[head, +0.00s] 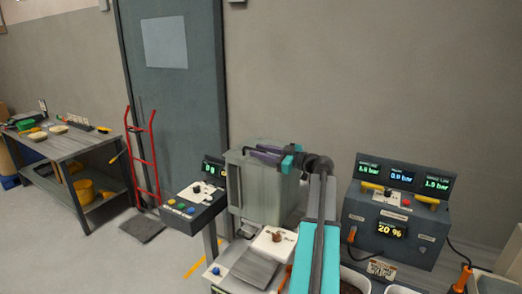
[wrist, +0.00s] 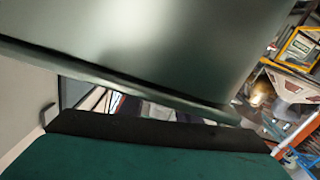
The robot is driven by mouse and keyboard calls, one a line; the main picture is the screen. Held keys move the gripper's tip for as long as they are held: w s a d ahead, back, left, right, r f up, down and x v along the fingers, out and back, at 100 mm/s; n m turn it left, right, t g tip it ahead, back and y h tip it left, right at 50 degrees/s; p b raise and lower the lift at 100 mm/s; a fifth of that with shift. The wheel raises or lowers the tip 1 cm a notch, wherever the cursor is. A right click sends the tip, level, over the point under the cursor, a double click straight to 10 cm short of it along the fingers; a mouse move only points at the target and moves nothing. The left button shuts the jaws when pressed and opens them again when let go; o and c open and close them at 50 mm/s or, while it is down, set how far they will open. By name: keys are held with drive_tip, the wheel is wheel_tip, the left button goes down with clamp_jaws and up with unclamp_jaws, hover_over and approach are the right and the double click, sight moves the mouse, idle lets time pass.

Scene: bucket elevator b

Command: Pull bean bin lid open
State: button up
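The bean bin (head: 256,195) is a grey-green, slightly see-through box in the middle of the head view. Its top edge lies level with my gripper (head: 256,153), whose dark purple fingers reach left across the top of the bin. In the wrist view a large grey-green panel (wrist: 150,45) with a thick rim fills the upper part, very close to the camera. I cannot tell whether it is the lid or the bin wall. My teal and black gripper body fills the bottom of the wrist view. The fingertips are hidden or too small to show whether they hold the lid.
A button box (head: 194,207) stands left of the bin, and a gauge panel (head: 397,215) stands to the right. A white unit (head: 274,243) sits in front of the bin.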

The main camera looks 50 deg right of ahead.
clamp_jaws()
drive_tip(key=shift+r, duration=0.15)
